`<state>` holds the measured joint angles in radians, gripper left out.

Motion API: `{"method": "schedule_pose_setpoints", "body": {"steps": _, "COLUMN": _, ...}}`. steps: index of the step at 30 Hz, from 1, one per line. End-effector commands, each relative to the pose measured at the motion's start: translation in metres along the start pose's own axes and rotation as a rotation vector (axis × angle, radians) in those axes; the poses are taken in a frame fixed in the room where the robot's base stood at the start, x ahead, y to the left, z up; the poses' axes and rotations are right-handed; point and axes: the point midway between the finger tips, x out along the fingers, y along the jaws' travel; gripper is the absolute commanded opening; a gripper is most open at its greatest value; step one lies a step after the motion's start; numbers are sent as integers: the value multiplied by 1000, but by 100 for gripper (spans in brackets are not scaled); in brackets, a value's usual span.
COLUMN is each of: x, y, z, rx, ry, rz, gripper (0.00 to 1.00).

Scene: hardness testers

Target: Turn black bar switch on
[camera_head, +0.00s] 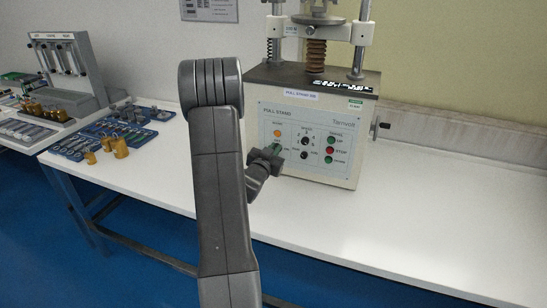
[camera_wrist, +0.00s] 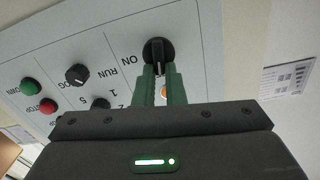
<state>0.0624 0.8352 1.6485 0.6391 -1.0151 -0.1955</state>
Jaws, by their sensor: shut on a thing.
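The black bar switch (camera_wrist: 158,46) is a round black knob with a raised bar, on the light panel near a printed "ON" in the wrist view. The bar points roughly up and down in that view. The green fingers of my gripper (camera_wrist: 159,71) are closed on the bar from both sides. In the head view my gripper (camera_head: 274,152) is against the left part of the pull stand's front panel (camera_head: 268,112), and it hides the switch there.
The pull stand (camera_head: 360,115) stands on a white table (camera_head: 420,205). Beside the switch are a black knob (camera_wrist: 77,75), a red button (camera_wrist: 48,106) and a green button (camera_wrist: 30,87). Brass weights and blue trays lie to the left. The table's right side is clear.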

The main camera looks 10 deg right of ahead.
Motion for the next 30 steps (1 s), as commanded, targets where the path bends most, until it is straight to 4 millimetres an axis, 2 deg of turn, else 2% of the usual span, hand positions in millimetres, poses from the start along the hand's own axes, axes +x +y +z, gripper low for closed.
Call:
{"method": "schedule_pose_setpoints", "body": {"steps": 2, "x": 0, "y": 3, "z": 8, "rx": 62, "ry": 4, "rz": 0, "gripper": 0}}
{"method": "schedule_pose_setpoints", "body": {"steps": 30, "x": 0, "y": 14, "z": 13, "rx": 923, "ry": 3, "rz": -1, "gripper": 0}}
